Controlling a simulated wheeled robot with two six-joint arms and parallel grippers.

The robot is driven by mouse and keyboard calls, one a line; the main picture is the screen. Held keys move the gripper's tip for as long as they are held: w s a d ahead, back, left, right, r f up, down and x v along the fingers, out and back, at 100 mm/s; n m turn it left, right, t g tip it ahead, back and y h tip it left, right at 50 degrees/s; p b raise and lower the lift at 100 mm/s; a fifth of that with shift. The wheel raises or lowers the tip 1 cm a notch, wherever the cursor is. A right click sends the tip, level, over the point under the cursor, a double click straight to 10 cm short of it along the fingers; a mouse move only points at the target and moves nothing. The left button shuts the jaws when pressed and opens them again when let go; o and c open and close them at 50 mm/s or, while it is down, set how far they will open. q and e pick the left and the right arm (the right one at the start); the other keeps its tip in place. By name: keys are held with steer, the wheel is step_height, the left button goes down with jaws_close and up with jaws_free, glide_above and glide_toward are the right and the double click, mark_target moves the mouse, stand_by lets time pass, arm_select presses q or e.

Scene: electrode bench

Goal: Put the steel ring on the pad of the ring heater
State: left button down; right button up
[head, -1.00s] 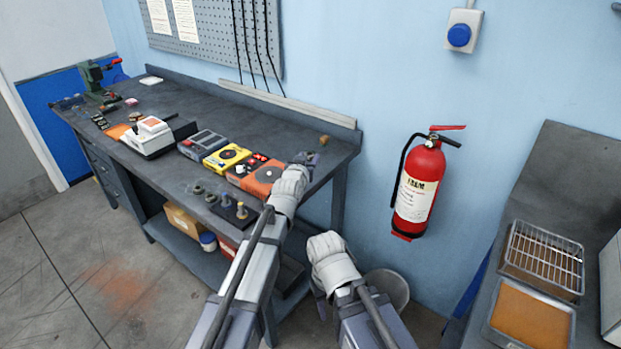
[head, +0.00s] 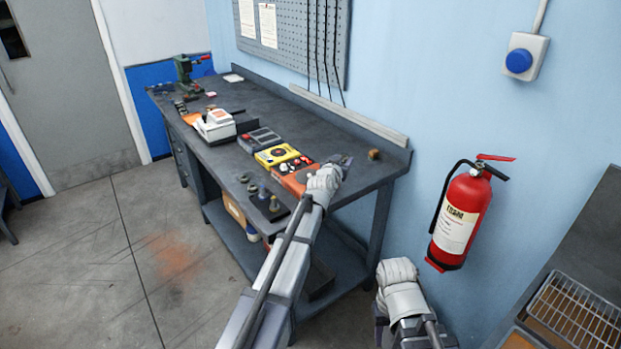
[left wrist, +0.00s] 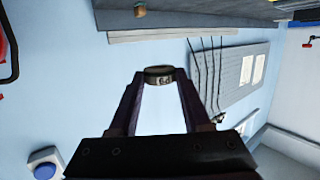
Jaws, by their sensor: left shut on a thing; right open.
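My left gripper (head: 343,163) is above the right end of the bench. In the left wrist view, its two fingers are shut on a small dark metal ring, the steel ring (left wrist: 158,75), at their tips. The ring cannot be made out in the head view. A yellow unit (head: 283,155) with a round dark plate and an orange unit (head: 293,181) with red knobs stand on the bench left of my left gripper. My left wrist partly hides the orange unit; I cannot tell which is the ring heater. My right gripper (head: 381,322) is low, off the bench, open.
The dark bench (head: 365,170) has a small brown block (head: 374,155) near its right end. A grey unit (head: 259,140) and a white device (head: 214,127) stand further left. Small weights and a post block (head: 270,205) sit at the front edge. A fire extinguisher (head: 459,220) hangs right.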

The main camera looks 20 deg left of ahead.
arm_select(q)
steer(key=n+y, duration=0.1)
steer(key=y, duration=0.1)
glide_above(308, 180)
step_height(308, 180, down, 6)
steer(key=b, duration=0.6)
steer(key=shift+a+f, duration=0.1)
steer(key=shift+f, duration=0.05)
steer(key=shift+f+b, duration=0.1)
steer(key=shift+b, duration=0.2)
step_height(308, 180, down, 4)
steer(key=b, duration=0.3)
steer(key=shift+r, duration=0.25)
steer(key=shift+b, duration=0.3)
steer(key=shift+f, duration=0.2)
steer(key=shift+c, duration=1.8)
jaws_free()
steer(key=shift+r, duration=0.1)
